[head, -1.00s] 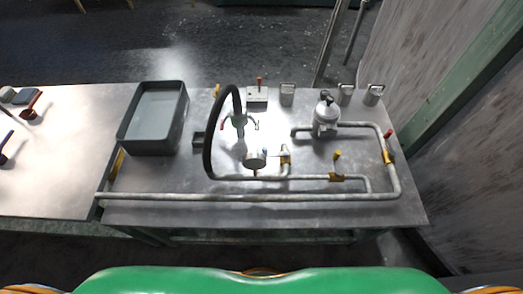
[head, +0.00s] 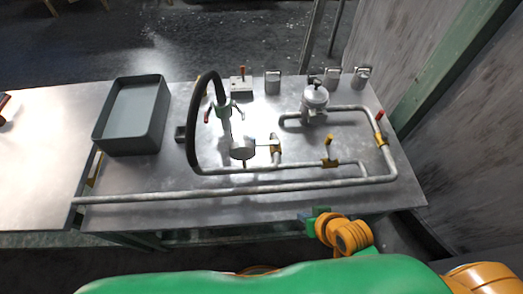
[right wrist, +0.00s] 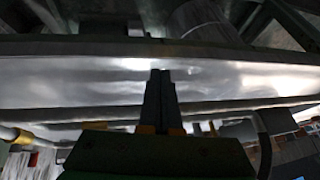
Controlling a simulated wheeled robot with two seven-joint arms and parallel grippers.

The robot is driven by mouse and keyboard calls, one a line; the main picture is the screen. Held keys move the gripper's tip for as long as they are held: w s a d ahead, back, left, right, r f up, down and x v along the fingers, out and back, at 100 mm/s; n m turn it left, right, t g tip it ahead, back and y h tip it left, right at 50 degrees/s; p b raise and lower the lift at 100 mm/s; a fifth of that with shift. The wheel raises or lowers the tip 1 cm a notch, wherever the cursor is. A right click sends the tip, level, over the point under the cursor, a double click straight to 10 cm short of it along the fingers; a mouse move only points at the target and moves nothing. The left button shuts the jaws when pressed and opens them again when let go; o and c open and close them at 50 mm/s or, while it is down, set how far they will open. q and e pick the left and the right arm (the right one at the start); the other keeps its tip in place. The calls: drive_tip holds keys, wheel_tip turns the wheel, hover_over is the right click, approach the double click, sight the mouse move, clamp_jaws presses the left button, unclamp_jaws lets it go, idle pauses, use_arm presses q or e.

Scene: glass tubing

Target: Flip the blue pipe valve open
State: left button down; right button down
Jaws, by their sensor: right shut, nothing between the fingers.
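The pipework (head: 240,190) lies on a metal table and carries several valves. A second valve with a yellow handle (head: 329,150) stands on the lower pipe. A third with a red handle (head: 380,128) is on the right bend. My right gripper (head: 304,217) is at the table's front edge, apart from the valves. In the right wrist view its fingers (right wrist: 161,76) are together and empty. My left gripper is out of view.
A grey tray (head: 133,115) stands at the left of the table. A black hose (head: 192,125) arches over the pipes. A round metal fitting (head: 314,98) rises at the back right. A grey wall (head: 470,140) closes the right side. The table's front strip is bare.

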drive_tip(key=w+a+r+m+t+y, duration=0.3)
drive_tip(key=w+a+r+m+y, duration=0.1)
drive_tip(key=w+m, duration=0.1)
drive_tip(key=shift+w+a+r+m+t+y, duration=0.1)
drive_tip(key=shift+a+r+m+t+y, duration=0.2)
drive_tip(key=shift+t, duration=0.1)
drive_tip(key=w+r+m+t, duration=0.1)
drive_tip(key=m, duration=0.1)
drive_tip(key=w+d+r+m+t+y, duration=0.1)
drive_tip(key=m, duration=0.1)
drive_tip(key=d+r+m+t, duration=0.1)
drive_tip(key=m, duration=0.1)
drive_tip(key=shift+w+d+r, duration=0.1)
drive_tip(key=shift+w+r, duration=0.2)
drive_tip(key=shift+w, duration=0.1)
drive_tip(key=shift+w, duration=0.1)
drive_tip(key=b, duration=0.2)
approach(255, 143)
drive_tip(key=x, duration=0.5)
drive_tip(key=shift+f, duration=0.2)
drive_tip(key=shift+w+a, duration=0.45)
drive_tip(key=shift+w, duration=0.15)
